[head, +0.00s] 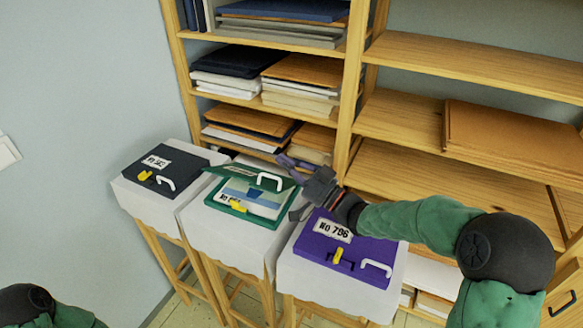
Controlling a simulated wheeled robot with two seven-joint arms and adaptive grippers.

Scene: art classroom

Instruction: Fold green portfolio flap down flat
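The green portfolio (283,207) lies on the middle cloth-covered stand. Its dark green flap (228,172) is raised at the back edge and tilted, so papers inside show in light blue and white. A white handle (270,180) stands up near the flap, and a white number label, partly readable, is at its front left. My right gripper (290,188) reaches in from the right at the portfolio's right side, its fingers spread apart and empty. I cannot tell whether a finger touches the flap. My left gripper is out of view; only part of my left arm shows at bottom left.
A black portfolio (188,168) lies closed on the left stand. A purple portfolio (372,248), labelled No 796, lies on the right stand under my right arm. A wooden shelf (349,90) with boards and folders stands close behind. Narrow gaps separate the stands.

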